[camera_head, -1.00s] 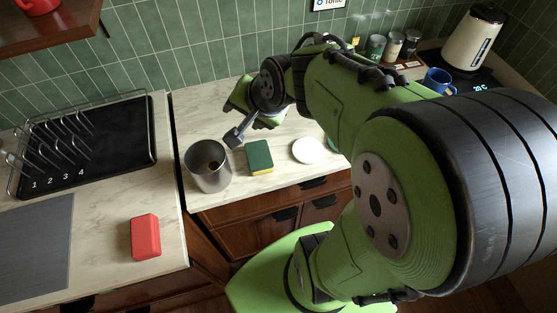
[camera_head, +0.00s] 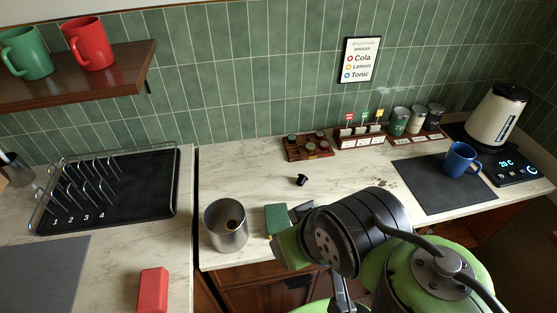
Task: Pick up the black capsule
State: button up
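A small black capsule (camera_head: 302,180) lies on the marble counter, behind and right of the green sponge (camera_head: 276,219) and in front of a small wooden rack. It looks tipped on its side, apart from other things. My arm fills the lower right. My gripper is mostly hidden by the arm; a grey piece that may be a fingertip shows beside the sponge, nearer the front than the capsule. I cannot tell whether it is open or shut. No contact with the capsule shows.
A metal canister (camera_head: 226,226) with something dark inside stands left of the sponge. The wooden rack (camera_head: 308,147) and a labelled holder (camera_head: 360,137) stand by the wall. A dark mat (camera_head: 440,187), blue mug (camera_head: 460,160) and kettle (camera_head: 497,115) are right. Counter around the capsule is clear.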

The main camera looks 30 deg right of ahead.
aim_at(302, 179)
jog(key=l+u, duration=0.25)
jog(key=u, duration=0.15)
jog(key=k+l+u, duration=0.15)
jog(key=u, duration=0.25)
jog(key=k+l+u, duration=0.15)
jog(key=l+u, duration=0.15)
jog(key=u, duration=0.15)
